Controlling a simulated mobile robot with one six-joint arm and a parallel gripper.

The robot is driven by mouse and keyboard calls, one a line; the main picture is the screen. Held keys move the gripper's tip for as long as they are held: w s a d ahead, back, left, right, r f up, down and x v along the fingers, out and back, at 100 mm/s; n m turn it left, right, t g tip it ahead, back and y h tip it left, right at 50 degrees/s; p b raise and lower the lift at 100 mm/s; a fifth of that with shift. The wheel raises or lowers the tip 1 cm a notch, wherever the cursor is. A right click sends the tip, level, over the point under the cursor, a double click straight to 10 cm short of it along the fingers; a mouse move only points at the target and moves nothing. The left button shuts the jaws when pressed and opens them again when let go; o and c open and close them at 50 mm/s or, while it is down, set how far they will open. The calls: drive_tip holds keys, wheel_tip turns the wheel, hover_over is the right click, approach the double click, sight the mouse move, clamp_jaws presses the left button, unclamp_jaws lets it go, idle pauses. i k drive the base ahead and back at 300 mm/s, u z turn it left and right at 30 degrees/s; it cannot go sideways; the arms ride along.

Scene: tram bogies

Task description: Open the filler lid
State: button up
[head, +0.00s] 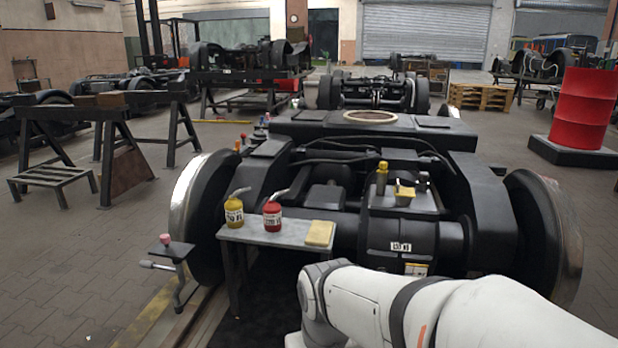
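The black bogie (350,130) stands ahead with a wheel at each side. On top of its gearbox housing (410,207) sits a small yellow block-like part (404,192), possibly the filler lid; it looks closed, but it is too small to be sure. A yellow upright bottle-like part (382,174) stands just left of it. My white arm crosses the lower right of the head view, in front of the bogie. My gripper is out of the picture, below the bottom edge.
A small grey bench (285,232) in front of the bogie holds a yellow oil can (234,211), a red oil can (272,216) and a yellow cloth or sponge (320,233). A small stand (175,252) is at left. Open paved floor lies left.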

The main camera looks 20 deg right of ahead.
sight(398, 191)
drive_tip(key=k, duration=1.05)
drive_tip(key=z, duration=0.5)
drive_tip(key=i, duration=1.35)
drive_tip(key=z, duration=0.3)
drive_tip(key=i, duration=0.95)
drive_tip(key=u, duration=0.35)
